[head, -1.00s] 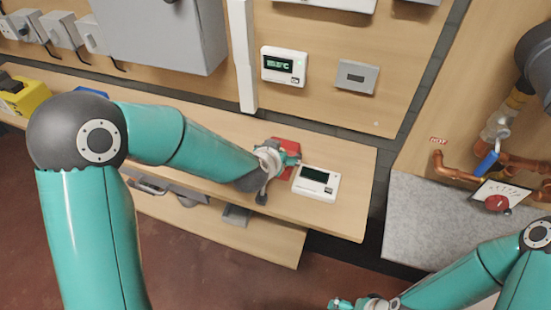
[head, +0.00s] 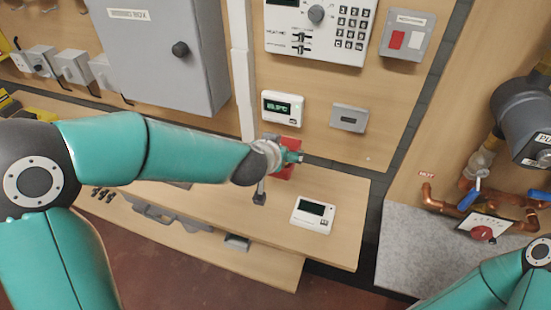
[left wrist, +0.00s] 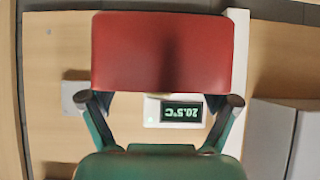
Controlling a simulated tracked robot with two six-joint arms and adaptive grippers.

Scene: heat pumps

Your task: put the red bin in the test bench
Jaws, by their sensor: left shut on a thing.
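The red bin (head: 285,172) is in my left gripper (head: 292,157), partly hidden behind it in the head view. In the left wrist view the red bin (left wrist: 162,45) fills the upper middle, with the two fingers of my left gripper (left wrist: 165,100) at its lower corners. The bin appears held above the wooden bench (head: 335,245), in front of the back panel. My right gripper is out of view; only part of its arm shows at the lower right of the head view.
A white thermostat (head: 313,214) lies on the bench. Another lit thermostat (head: 283,107) hangs on the panel beside a small grey box (head: 349,118). A large grey cabinet (head: 165,50) is at the left. Copper pipes (head: 450,208) and a grey slab (head: 405,255) are at the right.

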